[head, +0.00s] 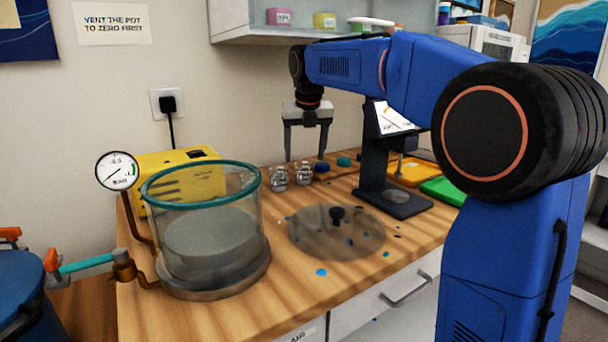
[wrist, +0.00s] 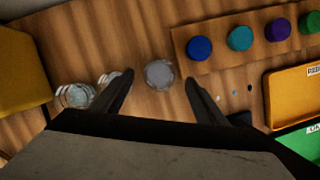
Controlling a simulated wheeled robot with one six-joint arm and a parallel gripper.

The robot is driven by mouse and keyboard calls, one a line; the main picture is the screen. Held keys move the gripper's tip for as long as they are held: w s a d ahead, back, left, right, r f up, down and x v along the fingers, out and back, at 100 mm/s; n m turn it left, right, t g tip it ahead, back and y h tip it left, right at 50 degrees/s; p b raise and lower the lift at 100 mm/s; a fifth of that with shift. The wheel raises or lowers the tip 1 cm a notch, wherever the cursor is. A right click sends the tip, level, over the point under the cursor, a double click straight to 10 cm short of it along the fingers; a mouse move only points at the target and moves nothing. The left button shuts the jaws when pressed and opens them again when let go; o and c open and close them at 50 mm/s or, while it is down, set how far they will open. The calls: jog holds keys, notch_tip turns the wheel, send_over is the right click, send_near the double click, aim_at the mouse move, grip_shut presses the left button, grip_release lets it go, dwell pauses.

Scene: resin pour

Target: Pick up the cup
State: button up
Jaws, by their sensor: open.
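A small round grey-white shape, seemingly the cup (wrist: 158,73), shows from above in the wrist view, between my fingers and a little beyond their tips. My gripper (head: 306,156) points down over the bench and is open; it also shows in the wrist view (wrist: 159,79), with nothing touching its fingers. In the head view two clear glass vessels, a left one (head: 278,179) and a right one (head: 304,174), stand below the fingers. I cannot tell whether one of them is the cup. In the wrist view a glass vessel (wrist: 75,95) stands left of my left finger, and another is partly hidden behind it.
Blue (wrist: 199,48), teal, purple and green round pots stand in a row on a wooden strip. A glass chamber (head: 205,235), a gauge (head: 117,171) and a yellow box (head: 185,170) are left. A round clear lid (head: 337,231) lies in front. A dark stand (head: 373,145) is right.

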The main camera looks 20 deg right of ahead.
aim_at(304, 172)
jog(key=shift+x, duration=2.35)
jog(key=c, duration=1.1)
jog(key=shift+c, duration=0.2)
